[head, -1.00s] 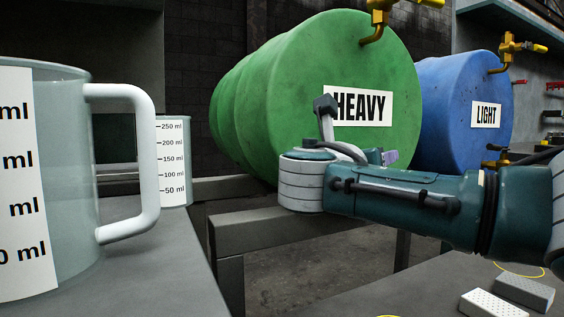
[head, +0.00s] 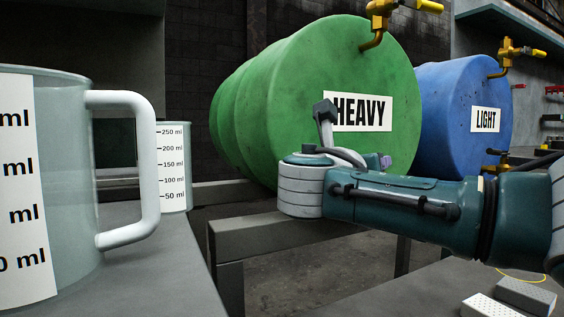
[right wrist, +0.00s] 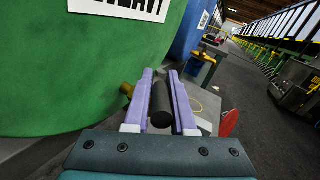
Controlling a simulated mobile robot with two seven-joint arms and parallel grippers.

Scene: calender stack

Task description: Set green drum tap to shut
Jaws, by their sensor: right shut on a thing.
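The green drum (head: 330,75) lies on its side on a stand, with a HEAVY label on its front face. A brass tap (head: 372,37) with a yellow handle is at its top. Its lower front is hidden behind my right arm in the head view. In the right wrist view, my right gripper (right wrist: 161,78) has its purple fingers on either side of a black handle (right wrist: 160,104) and is shut on it. A brass tap part (right wrist: 126,89) shows just left of the fingers, against the green drum (right wrist: 80,80). My left gripper is not in view.
A blue drum (head: 460,100) labelled LIGHT stands to the right, with taps at top and bottom. A large clear jug (head: 75,190) and a smaller one (head: 175,150) stand on the grey table at left. Pale blocks (head: 525,293) lie at bottom right.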

